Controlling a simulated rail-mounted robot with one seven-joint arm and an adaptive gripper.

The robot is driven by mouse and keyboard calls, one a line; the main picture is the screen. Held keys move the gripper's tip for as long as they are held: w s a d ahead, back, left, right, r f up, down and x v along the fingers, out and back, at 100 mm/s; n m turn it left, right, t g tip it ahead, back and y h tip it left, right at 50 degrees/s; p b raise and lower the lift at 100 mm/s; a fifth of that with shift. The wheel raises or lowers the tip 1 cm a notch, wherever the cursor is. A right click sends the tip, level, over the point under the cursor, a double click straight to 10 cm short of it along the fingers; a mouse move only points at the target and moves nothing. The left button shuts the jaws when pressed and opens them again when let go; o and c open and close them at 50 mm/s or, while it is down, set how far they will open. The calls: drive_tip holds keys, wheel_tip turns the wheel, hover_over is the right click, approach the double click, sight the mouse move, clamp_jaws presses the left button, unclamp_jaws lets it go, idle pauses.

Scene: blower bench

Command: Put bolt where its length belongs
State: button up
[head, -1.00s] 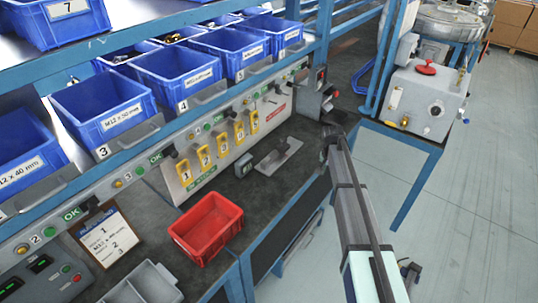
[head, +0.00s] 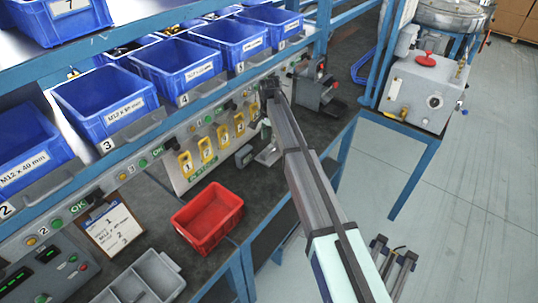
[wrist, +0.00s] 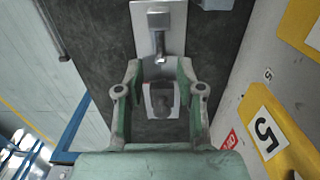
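My gripper (head: 267,154) is low over the bench by the yellow number tags, above the pale plate fixture; it largely hides the fixture in the head view. In the wrist view my gripper (wrist: 160,85) has its two green fingers apart. The pale plate (wrist: 145,40) lies beyond the fingertips, with a grey bolt-like shape (wrist: 159,42) along it. A small light block (wrist: 161,98) with a dark rounded part shows between the fingers; I cannot tell whether it touches them. Blue bins carry length labels, such as M12 x 40 mm (head: 28,158) and the bin marked 3 (head: 105,100).
A red tray (head: 207,217) and a grey divided tray (head: 140,280) stand at the bench front. A label card (head: 113,230) leans on the panel. Yellow tags (head: 205,150) line the panel close to my gripper. A dark machine (head: 317,85) stands behind right.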

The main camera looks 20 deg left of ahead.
sight(269, 152)
wheel_tip(269, 152, down, 7)
drive_tip(key=b, duration=0.2)
drive_tip(key=shift+f+b, duration=0.2)
drive_tip(key=shift+b, duration=0.15)
clamp_jaws()
drive_tip(key=shift+r+p, duration=1.6)
drive_tip(key=shift+r, duration=1.9)
